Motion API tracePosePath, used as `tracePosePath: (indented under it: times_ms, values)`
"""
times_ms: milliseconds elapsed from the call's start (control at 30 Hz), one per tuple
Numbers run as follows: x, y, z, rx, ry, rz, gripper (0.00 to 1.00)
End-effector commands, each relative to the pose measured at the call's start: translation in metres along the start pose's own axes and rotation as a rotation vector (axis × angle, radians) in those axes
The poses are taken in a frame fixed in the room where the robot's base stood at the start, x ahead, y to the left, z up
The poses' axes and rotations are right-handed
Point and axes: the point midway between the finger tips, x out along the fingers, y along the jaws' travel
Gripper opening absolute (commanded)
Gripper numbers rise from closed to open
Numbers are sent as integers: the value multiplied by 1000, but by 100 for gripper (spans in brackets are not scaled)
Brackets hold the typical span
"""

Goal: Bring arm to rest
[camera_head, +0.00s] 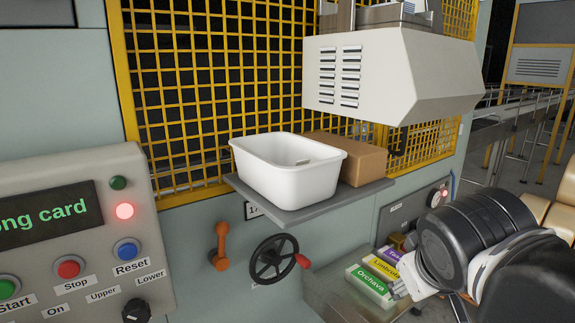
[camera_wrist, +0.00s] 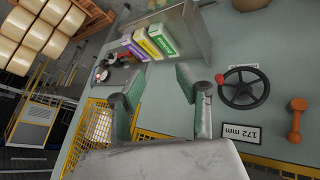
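My arm (camera_head: 480,240) reaches in from the lower right in the head view, beside the lower shelf with the cartons. My gripper (camera_wrist: 160,82) shows in the wrist view with its two fingers apart and nothing between them. In the wrist view it points toward the machine front, with the cartons ahead of it and the handwheel to the right. In the head view the fingers cannot be made out clearly.
A white tub (camera_head: 290,170) and a brown box (camera_head: 350,155) stand on a grey shelf (camera_head: 300,214). Below are a black handwheel (camera_head: 273,260), an orange lever (camera_head: 219,245) and labelled cartons (camera_head: 370,287). A control panel (camera_head: 75,235) with a lit red lamp is at left.

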Motion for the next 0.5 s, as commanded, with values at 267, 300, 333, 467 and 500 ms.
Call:
tracePosePath:
  times_ms: [267, 300, 333, 467, 500]
  values:
    - [40, -31, 63, 291, 7, -158, 33]
    - [42, -33, 65, 305, 8, -167, 33]
    - [43, -34, 66, 313, 9, -171, 33]
    - [44, -35, 67, 320, 10, -176, 33]
    - [43, -35, 67, 319, 10, -176, 33]
